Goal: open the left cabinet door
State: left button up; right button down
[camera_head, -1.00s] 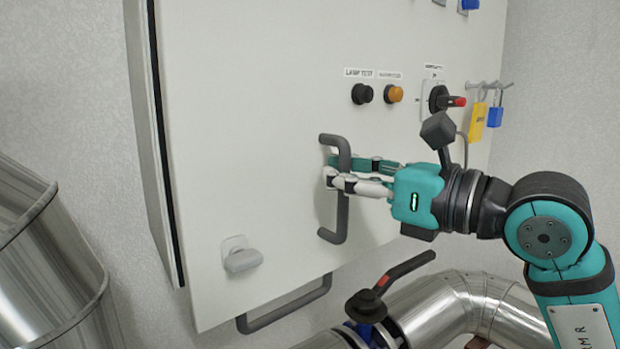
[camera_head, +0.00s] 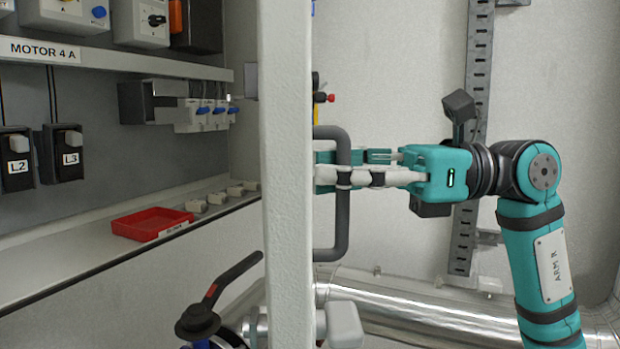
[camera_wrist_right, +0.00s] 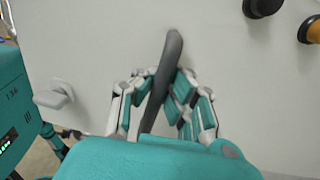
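The cabinet door (camera_head: 288,200) stands swung open and shows nearly edge-on in the head view. Its grey bar handle (camera_head: 342,215) is on the right of that edge. My right gripper (camera_head: 335,172) has its fingers around the handle, coming from the right. In the right wrist view the fingers (camera_wrist_right: 158,98) lie on both sides of the handle (camera_wrist_right: 163,85). They appear closed on it, though the contact is partly hidden. A pale latch knob (camera_head: 344,325) is low on the door. My left gripper is not in view.
The cabinet interior shows at left, with labelled switches (camera_head: 62,150) and a red tray (camera_head: 152,223) on the bottom ledge (camera_head: 60,245). A black-levered valve (camera_head: 198,320) and a metal pipe (camera_head: 420,318) run below. A slotted vertical rail (camera_head: 475,130) is on the wall behind.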

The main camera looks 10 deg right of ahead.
jog(key=shift+a, duration=0.35)
jog(key=c, duration=1.3)
grip_release()
jog(key=d, duration=0.4)
jog(key=s+d, duration=0.1)
jog(key=d, duration=0.7)
jog(key=shift+s+d, duration=0.1)
jog(key=shift+s, duration=0.1)
